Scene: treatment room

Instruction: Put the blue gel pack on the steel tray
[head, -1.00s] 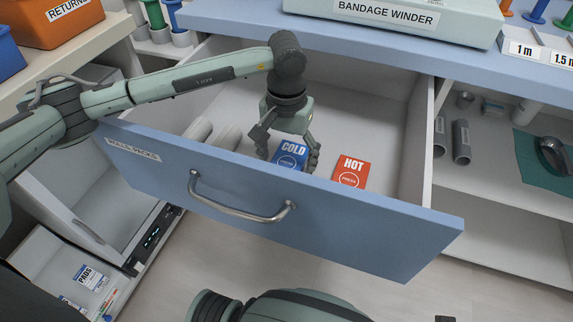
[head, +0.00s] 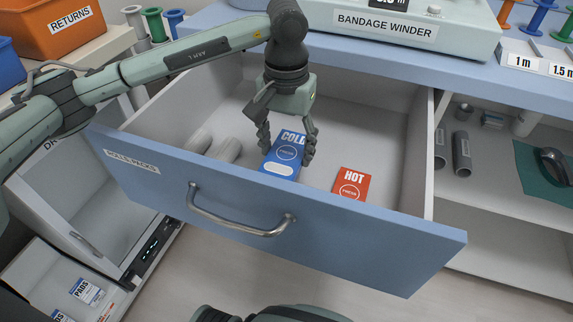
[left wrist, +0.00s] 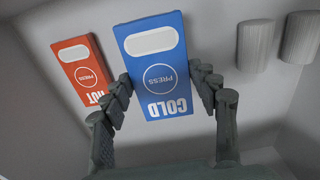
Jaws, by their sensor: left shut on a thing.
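The blue gel pack (head: 286,153), marked COLD, is between the fingers of my left gripper (head: 287,148) inside the open drawer. The gripper is shut on its two side edges. The pack appears raised off the drawer floor, with its whole face showing. In the left wrist view the blue pack (left wrist: 155,75) is held between the fingertips (left wrist: 160,90). I do not see the steel tray in either view. My right gripper is not in view.
A red HOT pack (head: 351,186) lies in the drawer to the right. Pale rolls (head: 222,148) lie at the left. The blue drawer front (head: 330,225) with its handle stands in front. The bandage winder (head: 400,28) sits on the bench behind.

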